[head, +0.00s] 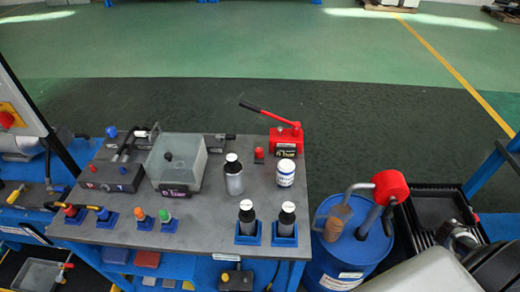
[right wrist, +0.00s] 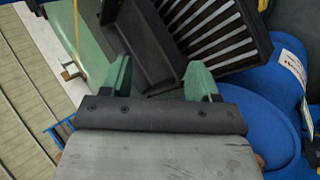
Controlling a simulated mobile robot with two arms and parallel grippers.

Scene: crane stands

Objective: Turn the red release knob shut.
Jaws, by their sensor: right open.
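A red hand pump (head: 287,139) with a long red lever (head: 264,112) stands at the back right of the grey bench. A small red knob (head: 259,153) stands just left of it; I cannot tell for sure whether this is the release knob, nor how far it is turned. My right gripper shows in the right wrist view (right wrist: 158,75), its two green fingers apart and nothing between them. It is off the right side of the bench, over the black crate and blue drum area, away from the red pump. My left gripper is not in view.
The bench (head: 210,225) carries a clear-covered box (head: 176,165), bottles (head: 234,176), a white jar (head: 286,172) and several coloured knobs. A blue drum (head: 335,262) with a red-headed crank pump (head: 390,187) stands right of the bench, beside a black crate (head: 436,207). Open floor lies behind.

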